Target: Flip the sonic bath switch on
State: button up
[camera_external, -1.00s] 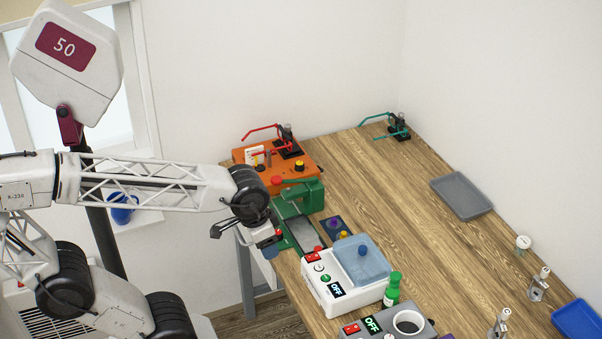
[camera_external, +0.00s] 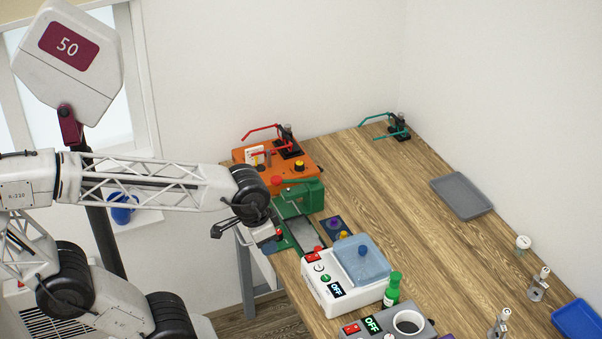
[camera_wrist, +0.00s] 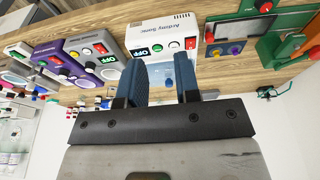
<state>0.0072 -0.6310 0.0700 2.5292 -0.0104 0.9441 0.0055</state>
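The sonic bath (camera_external: 318,291) is a white box with a translucent blue lid (camera_external: 366,265) at the near left part of the table. Its front carries a red switch (camera_external: 313,257), a green button and a display (camera_external: 337,289) reading OFF. In the wrist view the sonic bath (camera_wrist: 178,24) is ahead of my fingers, with its red switch (camera_wrist: 190,43) and OFF display (camera_wrist: 140,52) visible. My gripper (camera_wrist: 165,75) is open, its two blue fingers apart with nothing seen between them. In the external view my gripper (camera_external: 268,246) hangs left of the bath, apart from the switch.
A green device (camera_external: 300,232) and an orange box (camera_external: 290,168) stand behind the bath. A grey device (camera_external: 390,330) with its own red switch and OFF display is in front, beside a green bottle (camera_external: 392,290). The table's far middle is clear up to a grey tray (camera_external: 462,196).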

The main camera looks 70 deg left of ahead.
jog(key=shift+w+a+r+n, duration=0.1)
jog(key=shift+w+n, duration=0.2)
jog(key=shift+w, duration=0.05)
jog(key=c, duration=0.4)
jog(key=shift+w+a+r+n+g, duration=0.1)
jog(key=shift+w+a+n+g, duration=0.15)
jog(key=shift+w+n, duration=0.5)
grip_shut()
jog(key=w+a+n+g, duration=0.1)
jog(key=w+a+n, duration=0.1)
jog(key=w+n, duration=0.4)
jog(key=w+a+n+g, duration=0.2)
jog(key=w+n, duration=0.5)
jog(key=n, duration=0.3)
jog(key=shift+w+a+f, duration=0.25)
jog(key=shift+w+a, duration=0.05)
jog(key=shift+a, duration=0.1)
jog(key=shift+g, duration=0.25)
